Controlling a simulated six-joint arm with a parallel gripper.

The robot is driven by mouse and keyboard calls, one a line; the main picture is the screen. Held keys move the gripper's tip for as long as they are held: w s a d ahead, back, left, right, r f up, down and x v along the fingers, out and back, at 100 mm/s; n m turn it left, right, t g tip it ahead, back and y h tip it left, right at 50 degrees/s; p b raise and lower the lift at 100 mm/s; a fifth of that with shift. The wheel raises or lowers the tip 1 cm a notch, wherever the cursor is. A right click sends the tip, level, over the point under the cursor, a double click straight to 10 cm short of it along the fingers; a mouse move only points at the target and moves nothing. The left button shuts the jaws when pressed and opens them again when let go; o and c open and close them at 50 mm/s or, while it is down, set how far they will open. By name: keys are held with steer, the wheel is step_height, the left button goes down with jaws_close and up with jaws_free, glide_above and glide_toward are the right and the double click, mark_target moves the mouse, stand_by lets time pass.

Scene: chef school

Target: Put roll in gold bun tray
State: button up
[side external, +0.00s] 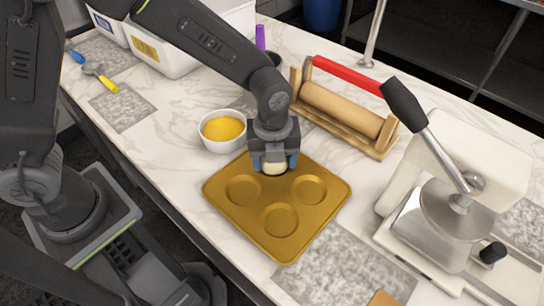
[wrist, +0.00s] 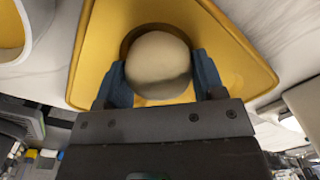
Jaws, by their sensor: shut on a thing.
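The gold bun tray (side external: 279,203) lies flat on the marble counter and has round wells, three of them clearly visible. My gripper (side external: 275,165) is over the tray's back edge, pointing down. It is shut on a pale round roll (side external: 275,168), which sits between the blue fingers. In the wrist view the roll (wrist: 158,66) is between the fingertips (wrist: 158,76), in front of a dark round well of the gold tray (wrist: 225,60). I cannot tell whether the roll touches the tray.
A white bowl of yellow liquid (side external: 222,130) stands just left of my gripper. A wooden rolling pin on a stand (side external: 343,110) is behind right. Grey mats (side external: 345,268) lie on the counter.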

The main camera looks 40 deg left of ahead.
steer(key=shift+s+a+f, duration=0.15)
steer(key=shift+s+f, duration=0.05)
steer(key=shift+f, duration=0.3)
steer(key=shift+s+a+f, duration=0.1)
steer(key=shift+s+f, duration=0.05)
steer(key=shift+f, duration=0.35)
steer(key=o, duration=0.6)
step_height(320, 180, up, 14)
steer(key=shift+w+f, duration=0.1)
steer(key=shift+f, duration=0.1)
steer(key=shift+s+a+r+n+t, duration=1)
steer(key=shift+s+a+n, duration=1.55)
steer(key=shift+n, duration=1.95)
steer(key=shift+s+a+r+n+t, duration=1)
steer(key=shift+s+a+n, duration=1.5)
steer(key=shift+n, duration=2)
steer(key=shift+s+a+r+n+t, duration=0.6)
steer(key=shift+s+a+r+n, duration=1)
steer(key=shift+a+n, duration=2.25)
steer(key=shift+s+d+f+n, duration=0.15)
steer(key=shift+d+f+n, duration=0.05)
steer(key=shift+d+n, duration=0.5)
